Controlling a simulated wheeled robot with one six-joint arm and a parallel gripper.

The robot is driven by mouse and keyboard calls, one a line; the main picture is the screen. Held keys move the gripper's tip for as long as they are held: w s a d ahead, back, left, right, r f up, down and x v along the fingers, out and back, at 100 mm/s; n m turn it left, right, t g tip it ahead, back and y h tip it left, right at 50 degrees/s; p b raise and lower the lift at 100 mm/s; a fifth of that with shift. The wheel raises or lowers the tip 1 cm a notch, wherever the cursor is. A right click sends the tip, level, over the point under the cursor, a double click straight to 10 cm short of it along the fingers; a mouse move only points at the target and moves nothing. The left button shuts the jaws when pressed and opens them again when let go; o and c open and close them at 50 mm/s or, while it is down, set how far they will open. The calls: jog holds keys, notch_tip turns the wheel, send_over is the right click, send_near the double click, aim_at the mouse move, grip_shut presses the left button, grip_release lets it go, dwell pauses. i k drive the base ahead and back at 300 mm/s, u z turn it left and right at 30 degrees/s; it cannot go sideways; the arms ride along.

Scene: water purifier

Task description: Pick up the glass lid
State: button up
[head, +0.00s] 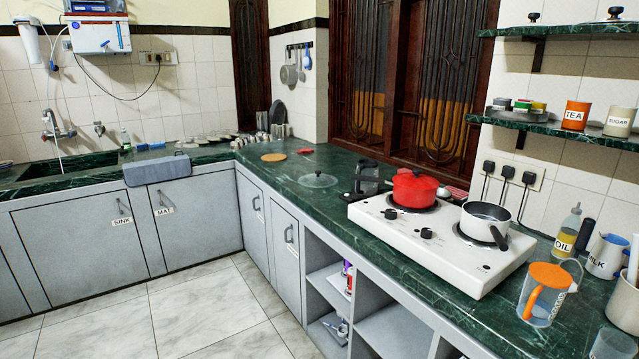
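The glass lid (318,180) lies flat on the dark green counter (284,205), left of the white stove. It is clear and round with a small dark knob in the middle. It stands apart from the things around it. My gripper is not in the head view, so its state and its place relative to the lid do not show.
Right of the lid are a dark kettle (366,179) and a white stove (425,262) with a red pot (414,189) and a saucepan (485,221). A round brown mat (273,157) lies behind it. The tiled floor (200,310) before the cabinets is clear.

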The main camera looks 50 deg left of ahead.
aim_at(318, 180)
jog(key=u, duration=2.45)
jog(key=k, duration=1.1)
jog(key=u, duration=0.85)
jog(key=i, duration=3.45)
jog(key=z, duration=0.65)
jog(key=i, duration=1.25)
jog(key=z, duration=1.85)
jog(key=i, duration=0.9)
jog(key=z, duration=0.75)
